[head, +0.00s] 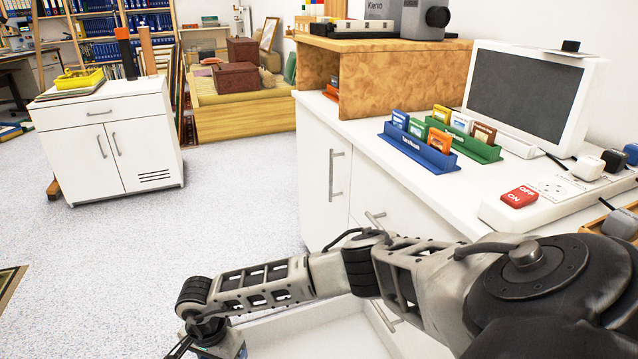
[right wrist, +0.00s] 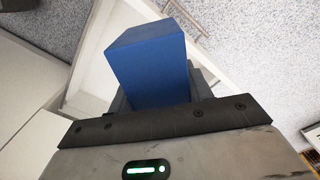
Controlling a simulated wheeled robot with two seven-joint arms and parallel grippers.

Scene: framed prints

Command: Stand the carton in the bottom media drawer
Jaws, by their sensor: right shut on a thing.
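A blue carton (right wrist: 150,60) is in the jaws of my right gripper (right wrist: 160,96) in the right wrist view. The dark fingers are shut on its sides, and it points away from the wrist, over or in the open white drawer (right wrist: 232,57); I cannot tell whether it touches the drawer floor. In the head view my right arm reaches across to the lower left, and the gripper is mostly cut off by the bottom edge. The open drawer (head: 330,335) shows there low in front of the white cabinet, partly behind my arm. My left gripper is not in view.
The white counter (head: 385,140) holds a blue rack (head: 400,146), a green rack (head: 485,150), a monitor (head: 530,90) and a red switch (head: 519,196). A white cabinet (head: 110,145) stands at the back left. The speckled floor (head: 235,200) between is clear.

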